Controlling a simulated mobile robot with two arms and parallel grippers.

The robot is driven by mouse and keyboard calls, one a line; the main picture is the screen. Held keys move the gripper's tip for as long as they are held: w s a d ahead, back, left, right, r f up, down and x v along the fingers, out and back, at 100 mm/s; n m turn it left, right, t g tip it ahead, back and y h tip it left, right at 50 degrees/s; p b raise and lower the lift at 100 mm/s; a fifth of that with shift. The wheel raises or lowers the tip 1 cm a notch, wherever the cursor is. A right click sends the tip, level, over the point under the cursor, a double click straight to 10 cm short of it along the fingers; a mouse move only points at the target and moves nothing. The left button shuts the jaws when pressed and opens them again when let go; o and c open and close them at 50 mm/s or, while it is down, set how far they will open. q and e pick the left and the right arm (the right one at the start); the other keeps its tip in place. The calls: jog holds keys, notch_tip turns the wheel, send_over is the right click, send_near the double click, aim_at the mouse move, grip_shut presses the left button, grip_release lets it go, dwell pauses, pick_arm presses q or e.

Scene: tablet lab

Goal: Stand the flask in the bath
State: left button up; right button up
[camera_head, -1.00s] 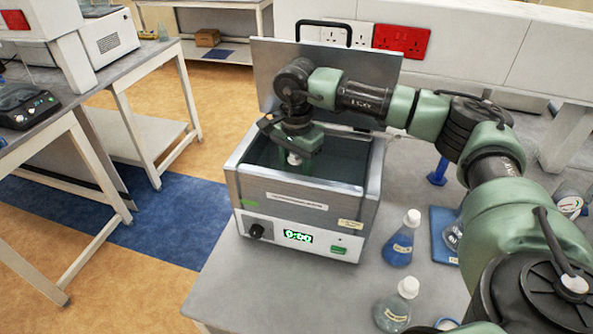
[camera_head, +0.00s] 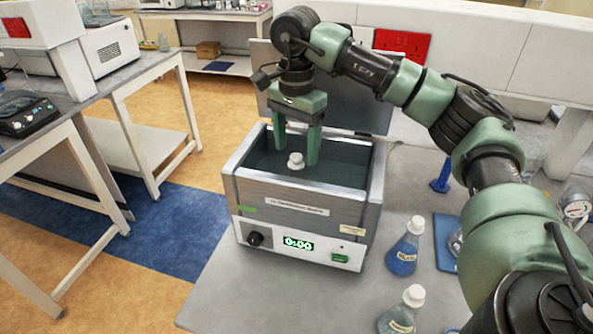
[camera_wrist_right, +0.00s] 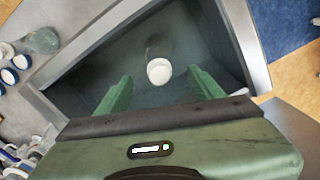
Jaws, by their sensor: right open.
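The bath (camera_head: 285,198) is a grey metal box with an open lid behind it and a display reading 0:00. A flask with a white cap (camera_head: 295,161) stands inside the bath; the dark interior hides most of its body. In the right wrist view its white cap (camera_wrist_right: 159,71) shows beyond the fingers, with a faint glass body. My right gripper (camera_head: 298,158) is open above the bath, its green fingers pointing down, apart from the cap. In the right wrist view the spread fingers (camera_wrist_right: 158,95) are empty. My left gripper is not in view.
A blue-liquid flask (camera_head: 405,248) and a clear flask (camera_head: 402,312) stand on the bench right of the bath. A blue mat (camera_head: 445,240) and a blue stand (camera_head: 441,178) are further right. The open lid (camera_head: 345,95) rises behind my right gripper.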

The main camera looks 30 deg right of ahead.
jog(key=shift+r, duration=1.6)
